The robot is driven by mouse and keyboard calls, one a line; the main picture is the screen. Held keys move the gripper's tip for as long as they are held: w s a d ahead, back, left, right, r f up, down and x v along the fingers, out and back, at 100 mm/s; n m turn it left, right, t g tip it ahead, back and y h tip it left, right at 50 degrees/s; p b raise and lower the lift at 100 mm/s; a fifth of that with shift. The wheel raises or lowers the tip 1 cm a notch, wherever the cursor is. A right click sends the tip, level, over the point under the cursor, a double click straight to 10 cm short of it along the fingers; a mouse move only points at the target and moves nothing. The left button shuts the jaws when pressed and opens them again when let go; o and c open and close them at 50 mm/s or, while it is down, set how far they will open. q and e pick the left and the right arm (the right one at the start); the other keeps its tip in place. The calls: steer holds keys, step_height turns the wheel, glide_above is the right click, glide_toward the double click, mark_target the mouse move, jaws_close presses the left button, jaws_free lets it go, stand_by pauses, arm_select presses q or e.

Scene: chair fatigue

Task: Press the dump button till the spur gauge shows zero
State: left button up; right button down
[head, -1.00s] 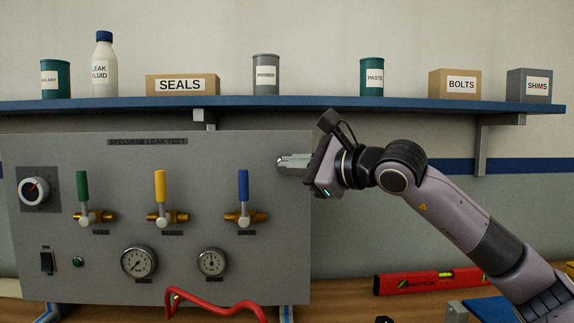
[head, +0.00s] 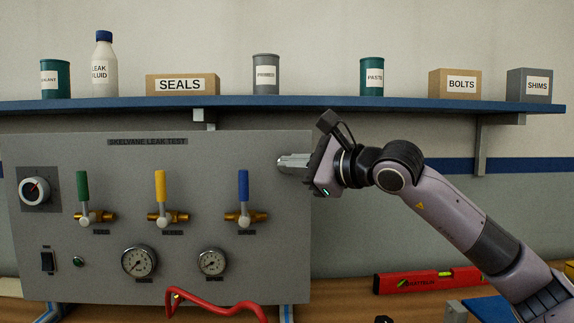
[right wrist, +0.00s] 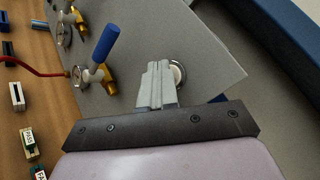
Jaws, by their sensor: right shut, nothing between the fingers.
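The grey leak test panel (head: 215,160) stands upright. The right gauge (head: 211,262), apparently the spur gauge, is low on it; its needle reading is too small to tell. A pale round button with a metal rim (right wrist: 179,76), likely the dump button, shows in the right wrist view beside and partly behind my fingers. In the head view my gripper hides it. My right gripper (head: 282,161) is shut and empty, its tips at the panel's upper right. I cannot tell whether they touch the button. My left gripper is not in view.
Valves with green (head: 82,184), yellow (head: 159,185) and blue handles (head: 243,185) stick out left of my gripper. A red hose (head: 215,306) loops below the gauges. A shelf (head: 300,104) runs above my arm. A red level (head: 430,281) lies on the bench.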

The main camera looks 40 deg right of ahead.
steer(key=shift+s, duration=0.1)
steer(key=shift+s+a+b, duration=0.45)
steer(key=shift+s, duration=0.05)
steer(key=shift+s+a+b, duration=0.85)
steer(key=shift+s+a, duration=0.8)
steer(key=shift+s, duration=0.3)
